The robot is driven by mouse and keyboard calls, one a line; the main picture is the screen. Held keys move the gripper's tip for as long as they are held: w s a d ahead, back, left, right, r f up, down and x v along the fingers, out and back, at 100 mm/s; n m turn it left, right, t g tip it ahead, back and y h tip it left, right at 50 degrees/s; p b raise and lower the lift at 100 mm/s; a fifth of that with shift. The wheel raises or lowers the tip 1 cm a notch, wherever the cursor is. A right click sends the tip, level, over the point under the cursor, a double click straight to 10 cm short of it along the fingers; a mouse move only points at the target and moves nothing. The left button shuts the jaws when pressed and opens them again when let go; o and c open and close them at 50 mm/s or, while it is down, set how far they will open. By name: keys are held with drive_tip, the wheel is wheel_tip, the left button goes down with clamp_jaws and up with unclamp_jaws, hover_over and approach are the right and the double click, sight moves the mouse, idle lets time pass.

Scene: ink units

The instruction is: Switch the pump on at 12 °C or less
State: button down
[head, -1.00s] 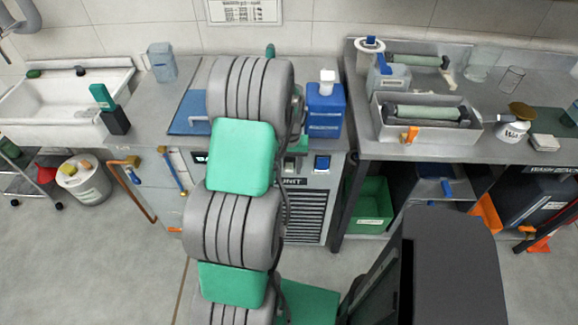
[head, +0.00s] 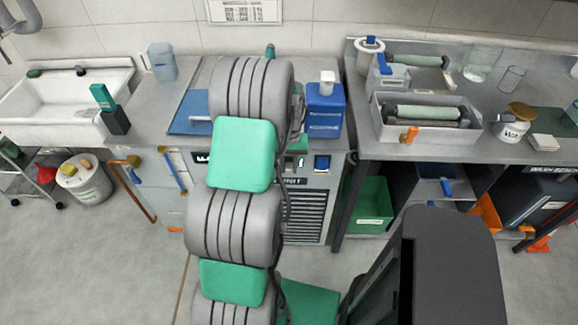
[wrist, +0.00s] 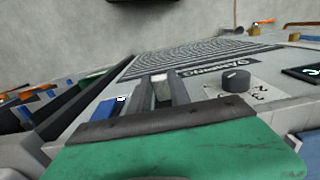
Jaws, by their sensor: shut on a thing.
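The cooling unit (head: 307,215) stands under the bench, with a grille and a front panel partly hidden behind my arm. A blue rocker switch (head: 322,163) is on its panel; a blue part with a white mark (wrist: 108,105), apparently this switch, shows in the wrist view left of my gripper. A dark round knob (wrist: 236,80) on a marked plate is right of my fingers. My gripper (wrist: 163,88) is shut on a small pale piece (wrist: 161,90) at the panel.
A blue container with a white cap (head: 325,110) stands on the bench above the panel. A tray with a roller (head: 383,129) is on the right bench. A white sink (head: 60,105) is at left. The floor at lower left is clear.

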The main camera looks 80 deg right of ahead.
sight(289, 166)
drive_tip(key=shift+d+r+y, duration=0.15)
drive_tip(key=shift+y, duration=0.35)
drive_tip(key=c, duration=1.2)
unclamp_jaws()
drive_tip(key=r, duration=0.5)
drive_tip(key=d+r+b, duration=0.1)
drive_tip(key=r, duration=0.1)
drive_tip(key=shift+w+r, duration=0.1)
drive_tip(key=shift+r, duration=0.3)
